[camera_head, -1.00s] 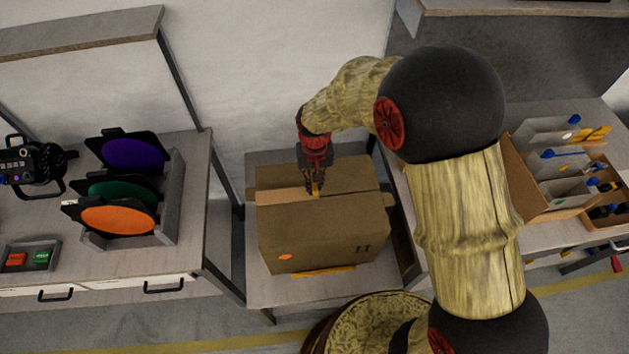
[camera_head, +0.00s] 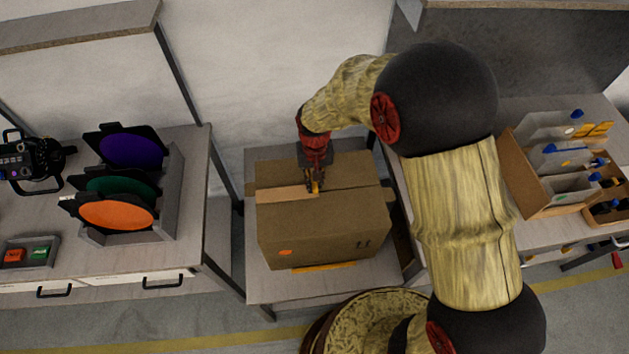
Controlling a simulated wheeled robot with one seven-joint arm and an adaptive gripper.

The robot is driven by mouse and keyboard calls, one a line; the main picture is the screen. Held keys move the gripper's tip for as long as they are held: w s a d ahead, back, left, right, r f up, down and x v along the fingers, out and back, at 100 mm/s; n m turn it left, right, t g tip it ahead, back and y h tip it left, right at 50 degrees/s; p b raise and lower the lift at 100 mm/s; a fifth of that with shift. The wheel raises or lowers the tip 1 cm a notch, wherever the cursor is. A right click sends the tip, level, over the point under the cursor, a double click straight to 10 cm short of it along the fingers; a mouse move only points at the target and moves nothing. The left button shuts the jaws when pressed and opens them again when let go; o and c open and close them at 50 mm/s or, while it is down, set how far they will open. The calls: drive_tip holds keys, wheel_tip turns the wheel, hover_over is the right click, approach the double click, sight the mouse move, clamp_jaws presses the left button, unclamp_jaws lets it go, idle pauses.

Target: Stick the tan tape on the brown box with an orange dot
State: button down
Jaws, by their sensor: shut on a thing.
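The brown box (camera_head: 320,228) stands on a low table in the middle, with an orange dot (camera_head: 286,252) low on the left of its front face. A strip of tan tape (camera_head: 285,194) lies along the top seam, from the left edge to about the middle of the top. My gripper (camera_head: 315,188) points down at the right end of the tan tape, over the middle of the box top. It is shut on the tape's end, where a small yellow piece shows between the fingers. The fingers hide the exact contact. The seam right of the gripper looks bare.
A yellow-orange strip (camera_head: 325,265) lies at the box's front foot. The left bench holds a rack (camera_head: 165,215) of coloured filters, a black lamp (camera_head: 32,160) and a small tray (camera_head: 28,252). The right bench holds an open carton (camera_head: 528,178) and dividers.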

drive_tip(key=shift+f, duration=0.5)
idle(0.9)
drive_tip(key=c, duration=1.8)
unclamp_jaws()
drive_tip(key=shift+o, duration=0.2)
wheel_tip(320, 180, up, 12)
drive_tip(key=s+d+r+t+b, duration=0.1)
drive_tip(key=s+d+r+t, duration=0.1)
drive_tip(key=s+d+r, duration=0.5)
drive_tip(key=s+d+r+t+b, duration=0.2)
drive_tip(key=s+d+r, duration=0.6)
drive_tip(key=s, duration=0.5)
drive_tip(key=shift+s+r+m+t, duration=0.25)
drive_tip(key=shift+s+m+t, duration=0.05)
drive_tip(key=shift+t, duration=0.5)
